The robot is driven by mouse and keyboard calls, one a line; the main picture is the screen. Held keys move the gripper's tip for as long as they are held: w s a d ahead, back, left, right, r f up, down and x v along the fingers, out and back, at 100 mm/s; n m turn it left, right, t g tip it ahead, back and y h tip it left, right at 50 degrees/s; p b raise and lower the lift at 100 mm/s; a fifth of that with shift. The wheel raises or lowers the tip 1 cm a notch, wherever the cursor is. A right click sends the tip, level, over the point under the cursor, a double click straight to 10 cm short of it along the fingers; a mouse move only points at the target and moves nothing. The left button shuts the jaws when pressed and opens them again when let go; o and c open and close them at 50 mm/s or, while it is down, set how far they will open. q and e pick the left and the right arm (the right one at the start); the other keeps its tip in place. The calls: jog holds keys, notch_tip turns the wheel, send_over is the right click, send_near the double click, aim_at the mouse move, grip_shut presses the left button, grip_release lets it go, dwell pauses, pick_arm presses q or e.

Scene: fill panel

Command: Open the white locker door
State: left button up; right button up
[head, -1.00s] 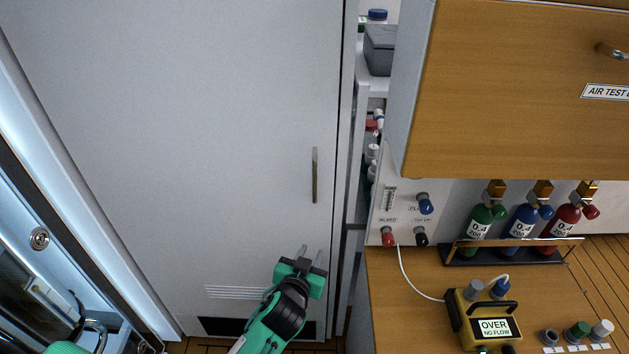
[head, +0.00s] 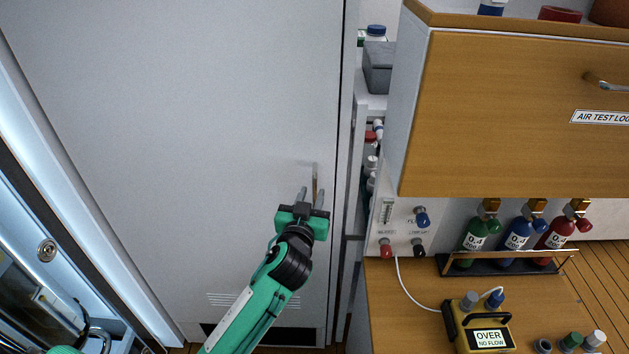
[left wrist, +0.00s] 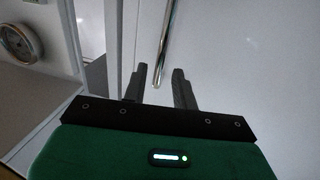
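The white locker door (head: 180,150) fills the left half of the head view and looks shut. Its slim vertical metal handle (head: 314,178) is near the door's right edge, its lower part hidden behind my gripper. My left gripper (head: 312,197) is in front of the handle, fingers apart and pointing up at it. In the left wrist view the handle (left wrist: 166,45) rises from between and beyond the open fingertips (left wrist: 160,80); I cannot tell whether they touch it. A green part at the lower left edge of the head view may be my right arm; its gripper does not show.
A narrow shelf with a grey box (head: 378,68) stands right of the door. A wooden cabinet (head: 500,120) overhangs a bench with small gas bottles (head: 518,234) and a yellow meter (head: 482,330). A bright white frame (head: 75,170) runs along the left.

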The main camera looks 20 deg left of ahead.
aim_at(314, 188)
pick_arm(q)
jog(key=shift+w+a+p, duration=0.2)
jog(key=shift+w+p, duration=0.25)
jog(key=shift+w, duration=1.55)
grip_shut()
